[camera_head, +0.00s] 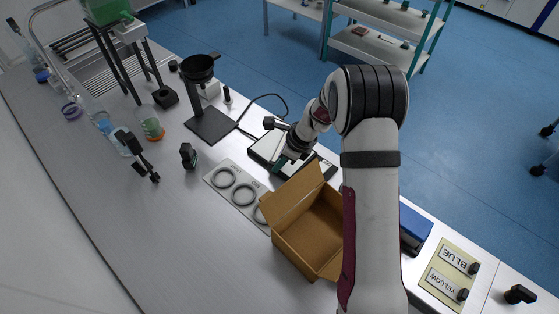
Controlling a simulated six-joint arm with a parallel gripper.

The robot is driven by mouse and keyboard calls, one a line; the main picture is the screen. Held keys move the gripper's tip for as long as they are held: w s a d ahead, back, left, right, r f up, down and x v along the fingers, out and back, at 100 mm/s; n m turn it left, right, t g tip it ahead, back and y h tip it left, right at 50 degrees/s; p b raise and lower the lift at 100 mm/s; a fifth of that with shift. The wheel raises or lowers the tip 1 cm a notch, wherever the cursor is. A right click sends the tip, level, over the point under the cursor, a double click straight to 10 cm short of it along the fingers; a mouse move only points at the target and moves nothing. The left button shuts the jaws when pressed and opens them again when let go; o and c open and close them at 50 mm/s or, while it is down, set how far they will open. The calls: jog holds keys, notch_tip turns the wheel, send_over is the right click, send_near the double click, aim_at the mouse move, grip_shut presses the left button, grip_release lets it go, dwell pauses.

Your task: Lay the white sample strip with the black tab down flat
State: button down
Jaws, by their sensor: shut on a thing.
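My gripper (283,161) is low over the bench at the white and black flat plate (262,148), left of my forearm. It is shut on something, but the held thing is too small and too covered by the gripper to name. A small teal patch shows at the fingertips; I cannot tell whether it is part of the gripper or of the held thing. I cannot make out the white sample strip or its black tab, nor whether anything touches the plate.
An open cardboard box (290,236) stands just in front of the plate. A grey panel with rings (219,177) lies left of it. A black stand (208,122) and a small black-and-teal object (188,155) are further left. The front-left bench is clear.

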jog(key=c, duration=0.8)
grip_release()
jog(key=shift+r, duration=0.1)
jog(key=v, duration=1.5)
jog(key=shift+s+d+r, duration=0.1)
jog(key=shift+s+r, duration=0.05)
jog(key=shift+r, duration=0.15)
